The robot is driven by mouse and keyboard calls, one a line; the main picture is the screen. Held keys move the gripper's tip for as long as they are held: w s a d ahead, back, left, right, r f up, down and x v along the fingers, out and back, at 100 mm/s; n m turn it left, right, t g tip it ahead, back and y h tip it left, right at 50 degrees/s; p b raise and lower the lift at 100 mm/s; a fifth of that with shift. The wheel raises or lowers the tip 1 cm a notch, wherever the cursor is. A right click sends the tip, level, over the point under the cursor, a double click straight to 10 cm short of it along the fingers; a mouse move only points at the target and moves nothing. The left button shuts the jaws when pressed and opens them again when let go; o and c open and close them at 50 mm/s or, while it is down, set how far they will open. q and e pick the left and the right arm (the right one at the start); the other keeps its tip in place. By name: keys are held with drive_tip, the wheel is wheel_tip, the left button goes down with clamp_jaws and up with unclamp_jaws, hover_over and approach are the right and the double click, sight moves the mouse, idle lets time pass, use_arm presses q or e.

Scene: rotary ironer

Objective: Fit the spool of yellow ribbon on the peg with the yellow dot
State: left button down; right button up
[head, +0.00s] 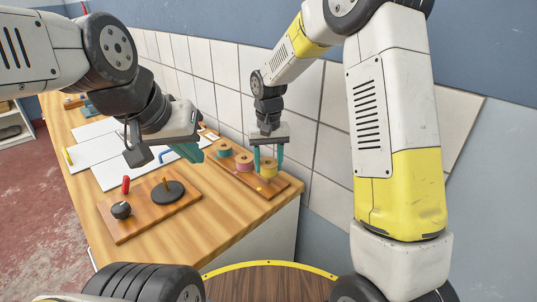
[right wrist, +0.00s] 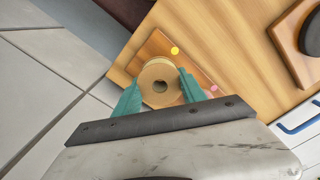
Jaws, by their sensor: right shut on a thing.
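The spool of yellow ribbon (head: 267,169) is between the teal fingers of my right gripper (head: 268,160), which is shut on it over the near end of the wooden peg board (head: 284,188). In the right wrist view the spool (right wrist: 148,76) sits between the fingertips (right wrist: 160,92), its hole dark. The yellow dot (right wrist: 175,50) shows on the board just beside the spool. The peg by this dot cannot be made out, and I cannot tell whether the spool is around it or above it. My left gripper (head: 190,152) hangs over the bench; its finger gap is unclear.
A pink dot (right wrist: 214,88) shows there. Another board (head: 140,215) carries a black disc, a black knob and a red handle. The tiled wall (head: 325,140) is close behind.

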drive_tip(key=shift+f, duration=0.3)
drive_tip(key=shift+f, duration=0.7)
drive_tip(key=o, duration=2)
drive_tip(key=shift+r, duration=4.6)
